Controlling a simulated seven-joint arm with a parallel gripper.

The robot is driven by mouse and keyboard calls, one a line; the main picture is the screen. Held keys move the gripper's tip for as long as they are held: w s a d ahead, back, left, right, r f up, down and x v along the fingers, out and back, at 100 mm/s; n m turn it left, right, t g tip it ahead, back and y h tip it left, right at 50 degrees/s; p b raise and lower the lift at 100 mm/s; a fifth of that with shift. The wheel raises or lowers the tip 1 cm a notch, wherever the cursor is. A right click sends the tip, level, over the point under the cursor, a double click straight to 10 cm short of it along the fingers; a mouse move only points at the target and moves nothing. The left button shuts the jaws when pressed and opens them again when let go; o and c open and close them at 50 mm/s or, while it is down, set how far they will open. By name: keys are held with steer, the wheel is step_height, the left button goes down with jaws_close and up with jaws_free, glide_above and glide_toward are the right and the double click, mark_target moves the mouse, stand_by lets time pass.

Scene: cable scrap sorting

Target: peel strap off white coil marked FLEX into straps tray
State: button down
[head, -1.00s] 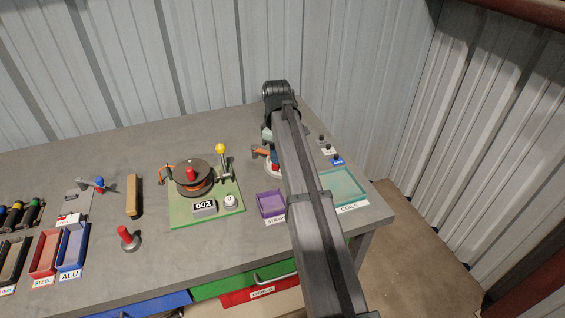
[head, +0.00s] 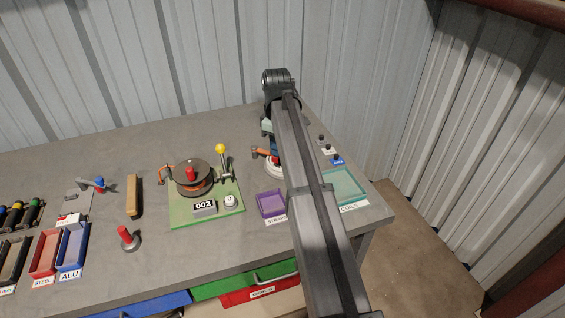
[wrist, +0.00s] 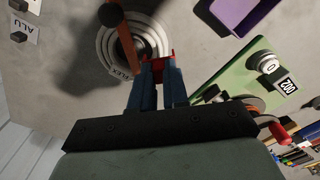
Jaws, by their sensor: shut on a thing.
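The white coil (wrist: 110,50) marked FLEX lies flat on the bench in the wrist view, its label facing my fingers. In the head view the coil (head: 272,173) is partly hidden behind my arm. My gripper (wrist: 160,68) has blue fingers close together at the coil's edge. A small red piece, seemingly the strap (wrist: 173,56), shows at the fingertips; whether it still touches the coil is unclear. The purple straps tray (head: 271,204) stands nearer the front edge and looks empty. Part of the tray (wrist: 232,18) also shows in the wrist view.
An orange-headed tool (head: 259,151) is close beside the coil; its orange part crosses the coil in the wrist view. A green board (head: 190,217) with a reel and counter stands left. The teal coils tray (head: 345,183) is right of my arm.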

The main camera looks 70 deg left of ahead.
steer(key=s+d, duration=0.2)
steer(key=d, duration=0.2)
steer(key=s+d+f, duration=0.1)
steer(key=s+d, duration=0.1)
steer(key=d, duration=0.2)
steer(key=s+d, duration=0.2)
steer(key=d, duration=0.2)
steer(key=shift+f, duration=0.4)
steer(key=shift+w+a+f, duration=0.1)
steer(key=shift+f, duration=1.45)
steer(key=shift+f, duration=0.55)
steer(key=c, duration=1.1)
jaws_free()
steer(key=shift+o, duration=0.2)
